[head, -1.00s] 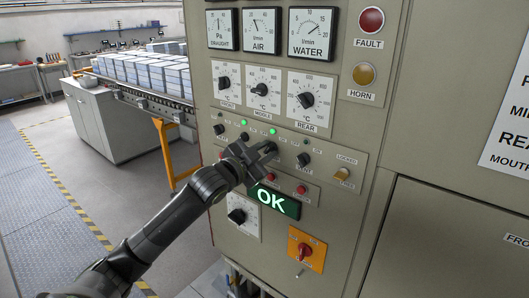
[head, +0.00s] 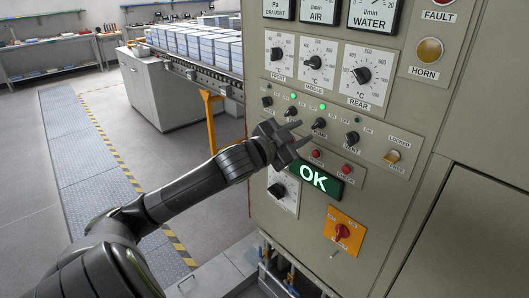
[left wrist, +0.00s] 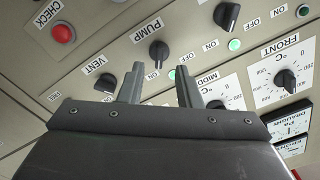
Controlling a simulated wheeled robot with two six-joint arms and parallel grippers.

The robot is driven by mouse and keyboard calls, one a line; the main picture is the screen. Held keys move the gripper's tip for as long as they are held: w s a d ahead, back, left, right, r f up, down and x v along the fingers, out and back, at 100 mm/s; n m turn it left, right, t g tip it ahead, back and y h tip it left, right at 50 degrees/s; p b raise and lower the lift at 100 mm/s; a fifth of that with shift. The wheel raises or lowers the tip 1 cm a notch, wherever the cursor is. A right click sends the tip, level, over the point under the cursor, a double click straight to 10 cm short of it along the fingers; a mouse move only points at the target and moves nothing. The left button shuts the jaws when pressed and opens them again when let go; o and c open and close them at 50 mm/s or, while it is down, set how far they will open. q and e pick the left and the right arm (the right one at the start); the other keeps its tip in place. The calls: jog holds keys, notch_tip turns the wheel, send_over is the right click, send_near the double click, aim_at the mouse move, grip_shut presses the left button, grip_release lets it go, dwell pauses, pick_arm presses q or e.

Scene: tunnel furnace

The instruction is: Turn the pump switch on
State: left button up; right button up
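The pump switch (head: 319,123) is a black knob in a row of similar knobs on the beige panel. In the left wrist view, which is upside down, it (left wrist: 158,50) stands beside its PUMP label. The green light (left wrist: 172,73) by it is lit. I cannot tell for sure which mark the knob points to. My left gripper (head: 303,134) is in front of the panel, just left of and below the pump switch in the head view. Its two fingers (left wrist: 158,85) are spread with nothing between them, and they appear apart from the knob. My right gripper is not in view.
The VENT knob (head: 352,138) is right of the pump switch. Another knob (head: 291,111) is on its left, with a lit green light (head: 293,96). Red buttons, the OK display (head: 320,180) and a red rotary switch (head: 342,231) are below. A conveyor (head: 190,68) stands behind left.

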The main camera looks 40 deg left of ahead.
pick_arm(q)
jog(key=s+p, duration=0.5)
jog(key=s, duration=0.7)
jog(key=shift+a, duration=0.4)
jog(key=shift+s, duration=0.1)
